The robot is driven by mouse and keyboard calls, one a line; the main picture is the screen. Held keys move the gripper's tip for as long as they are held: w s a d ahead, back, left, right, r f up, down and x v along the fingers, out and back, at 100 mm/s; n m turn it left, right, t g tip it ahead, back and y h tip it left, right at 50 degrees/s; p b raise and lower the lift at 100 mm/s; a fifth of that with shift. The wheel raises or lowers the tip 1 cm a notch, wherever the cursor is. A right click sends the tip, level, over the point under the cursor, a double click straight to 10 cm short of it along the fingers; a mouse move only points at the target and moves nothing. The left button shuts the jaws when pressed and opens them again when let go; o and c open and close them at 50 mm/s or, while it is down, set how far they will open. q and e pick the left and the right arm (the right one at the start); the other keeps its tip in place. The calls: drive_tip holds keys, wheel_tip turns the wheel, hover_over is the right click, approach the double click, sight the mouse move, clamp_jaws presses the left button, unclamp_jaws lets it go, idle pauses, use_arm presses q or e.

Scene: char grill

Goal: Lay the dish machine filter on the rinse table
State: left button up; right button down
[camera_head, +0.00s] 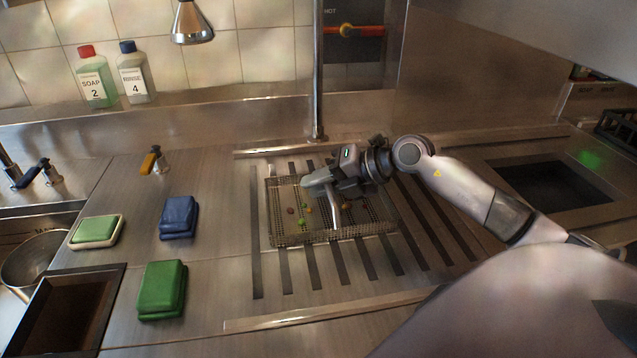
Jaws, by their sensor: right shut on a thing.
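The dish machine filter (283,239) is a shallow rectangular mesh tray with several small red, green and yellow bits in it. It is over the slotted rinse table (292,284) in the middle of the view, roughly level; I cannot tell whether its underside touches the slats. My right gripper (326,203) reaches in from the right over the filter and is shut on it. The gripper hides part of the filter's middle and far right, so the exact grip point is unclear. My left gripper is not in view.
Green sponges (162,290) and a blue sponge (178,217) lie on the steel counter to the left. Soap (95,81) and rinse bottles (134,77) stand on the back ledge. A vertical pipe (318,70) rises behind the table. A dark sink opening (548,186) is at right.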

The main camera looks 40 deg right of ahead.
drive_tip(key=shift+r, duration=0.15)
drive_tip(key=c, duration=1)
unclamp_jaws()
drive_tip(key=shift+f, duration=0.2)
drive_tip(key=shift+r, duration=0.1)
drive_tip(key=shift+b+v, duration=0.45)
drive_tip(key=shift+v, duration=5.6)
drive_tip(key=shift+a, duration=0.1)
